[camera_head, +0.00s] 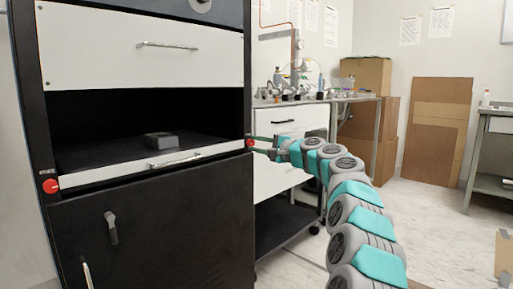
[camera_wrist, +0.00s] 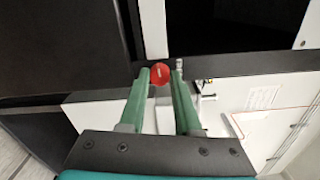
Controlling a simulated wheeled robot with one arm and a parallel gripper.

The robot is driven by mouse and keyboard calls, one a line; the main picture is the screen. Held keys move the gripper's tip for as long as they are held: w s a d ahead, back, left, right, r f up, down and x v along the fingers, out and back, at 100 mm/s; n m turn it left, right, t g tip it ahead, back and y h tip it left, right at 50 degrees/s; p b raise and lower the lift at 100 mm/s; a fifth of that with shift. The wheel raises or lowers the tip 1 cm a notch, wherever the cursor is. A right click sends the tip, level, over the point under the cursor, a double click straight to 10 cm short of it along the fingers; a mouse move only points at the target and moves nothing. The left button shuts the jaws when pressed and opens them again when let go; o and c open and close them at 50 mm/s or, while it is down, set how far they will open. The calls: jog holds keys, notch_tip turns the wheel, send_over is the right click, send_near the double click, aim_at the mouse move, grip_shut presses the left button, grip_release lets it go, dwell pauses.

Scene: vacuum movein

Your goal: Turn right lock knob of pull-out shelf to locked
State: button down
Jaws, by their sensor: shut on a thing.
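The right lock knob (camera_head: 249,143) is a small red knob on the black frame post, at the right end of the pull-out shelf (camera_head: 105,174). In the wrist view the red knob (camera_wrist: 160,73) shows between the fingertips with a small pale mark on its face. My gripper (camera_wrist: 162,76) has its green fingers shut on the knob, one on each side. In the head view my gripper (camera_head: 256,145) reaches the knob from the right and partly covers it. The left lock knob (camera_head: 50,186) is red too, at the shelf's left end.
A grey box-like object (camera_head: 161,140) lies on the dark shelf surface. A white drawer (camera_head: 140,46) is above and a black door (camera_head: 150,225) below. A workbench with white drawers (camera_head: 290,121) stands behind my arm. Cardboard boxes (camera_head: 366,75) stand farther back. The floor at right is mostly clear.

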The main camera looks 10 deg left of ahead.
dwell(0.3)
jog(key=c, duration=0.6)
grip_release()
